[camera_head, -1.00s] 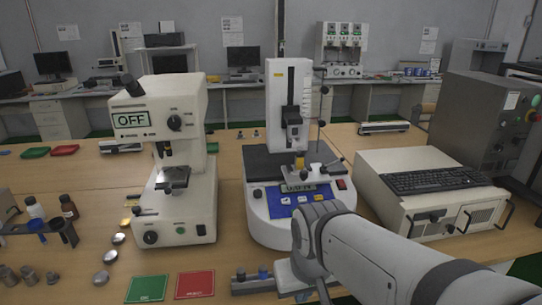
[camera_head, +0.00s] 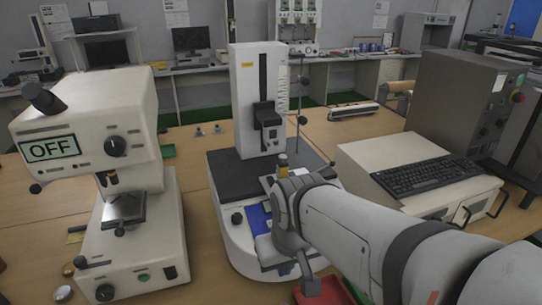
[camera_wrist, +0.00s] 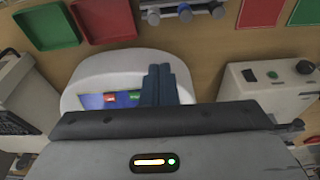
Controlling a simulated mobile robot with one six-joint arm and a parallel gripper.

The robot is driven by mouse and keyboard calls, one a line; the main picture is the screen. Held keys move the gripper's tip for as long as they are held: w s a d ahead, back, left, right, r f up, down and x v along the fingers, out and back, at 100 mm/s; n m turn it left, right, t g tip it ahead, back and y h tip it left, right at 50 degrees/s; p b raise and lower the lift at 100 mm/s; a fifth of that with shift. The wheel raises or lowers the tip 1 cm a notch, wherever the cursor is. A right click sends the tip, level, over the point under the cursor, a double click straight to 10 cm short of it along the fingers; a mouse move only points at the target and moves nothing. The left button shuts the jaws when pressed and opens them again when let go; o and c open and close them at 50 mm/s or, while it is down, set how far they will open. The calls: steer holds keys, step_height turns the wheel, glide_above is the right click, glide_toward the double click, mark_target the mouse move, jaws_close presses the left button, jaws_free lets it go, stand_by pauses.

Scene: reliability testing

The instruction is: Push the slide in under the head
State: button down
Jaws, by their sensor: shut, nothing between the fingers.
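The middle bench instrument (camera_head: 238,185) has a white column (camera_head: 257,85) with a dark head (camera_head: 266,120) on its front. Below the head, a small metal stage with a yellow and black post (camera_head: 283,167) shows just beyond my wrist. This looks like the slide, but my wrist partly covers it, and I cannot tell how far in it sits. My gripper (camera_wrist: 158,70) is shut and empty in the wrist view, over the instrument's pale base beside its blue panel (camera_wrist: 95,101).
A microscope-like tester (camera_head: 110,140) reading OFF stands at the left. A white case with a keyboard (camera_head: 425,177) stands at the right. A red tray (camera_head: 326,291) lies at the front. A rail with knobs (camera_wrist: 182,10) shows in the wrist view.

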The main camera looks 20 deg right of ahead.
steer(key=w+d+r+m+t+b, duration=0.1)
steer(key=w+d+r+m+t, duration=0.15)
steer(key=w+d+m, duration=0.6)
steer(key=w+d+r+m+t, duration=0.2)
steer(key=w+d+m+t, duration=0.3)
steer(key=d+m, duration=0.6)
steer(key=shift+n+g, duration=0.35)
steer(key=shift+n, duration=0.6)
steer(key=x, duration=0.3)
steer(key=d+b+x, duration=0.1)
steer(key=x, duration=0.6)
steer(key=shift+w+d+f, duration=0.1)
steer(key=shift+d+f, duration=0.05)
steer(key=shift+f, duration=0.05)
steer(key=w, duration=0.3)
steer(key=shift+w+r+p, duration=0.15)
steer(key=shift+r+p, duration=0.05)
steer(key=shift+p, duration=0.2)
steer(key=shift+w, duration=0.35)
